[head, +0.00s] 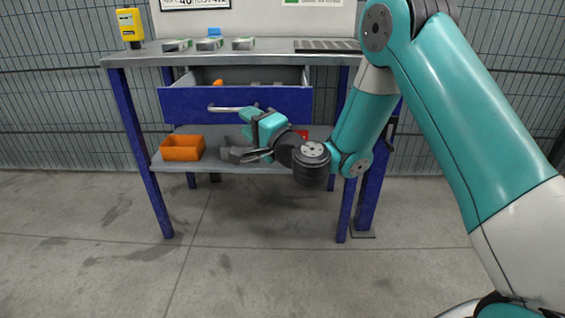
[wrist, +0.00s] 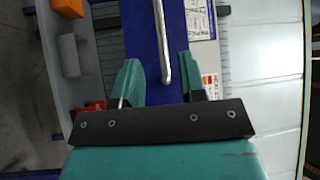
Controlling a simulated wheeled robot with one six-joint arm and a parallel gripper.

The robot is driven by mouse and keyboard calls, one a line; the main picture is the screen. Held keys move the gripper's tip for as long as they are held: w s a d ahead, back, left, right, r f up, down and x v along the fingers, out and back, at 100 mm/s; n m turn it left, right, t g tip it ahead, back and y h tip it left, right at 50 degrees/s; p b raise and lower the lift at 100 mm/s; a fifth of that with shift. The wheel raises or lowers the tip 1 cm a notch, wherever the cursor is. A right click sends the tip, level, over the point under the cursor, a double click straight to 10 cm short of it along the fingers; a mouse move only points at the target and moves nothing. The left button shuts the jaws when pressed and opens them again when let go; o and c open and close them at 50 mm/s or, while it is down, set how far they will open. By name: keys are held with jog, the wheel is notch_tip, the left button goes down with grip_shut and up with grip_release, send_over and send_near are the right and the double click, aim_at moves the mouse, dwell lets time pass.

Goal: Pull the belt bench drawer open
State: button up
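The belt bench drawer (head: 180,103) has a blue front and stands partly out from under the bench top; its grey inside shows from above. Its silver bar handle (head: 225,109) runs across the front. In the wrist view the handle (wrist: 160,45) runs between the spread teal fingers of my gripper (wrist: 158,75), with gaps on both sides. My gripper is open and holds nothing. In the head view my gripper (head: 243,135) is in front of the drawer's lower right part, near the handle's right end. I cannot tell whether it touches the drawer.
An orange bin (head: 182,149) and a red item (head: 302,134) sit on the lower shelf (head: 205,165). The bench top (head: 270,48) carries several small boxes, a dark slotted strip and a yellow device (head: 130,25). The floor in front is clear. A mesh fence stands behind.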

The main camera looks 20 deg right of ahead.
jog(key=b+v, duration=1)
jog(key=v, duration=0.1)
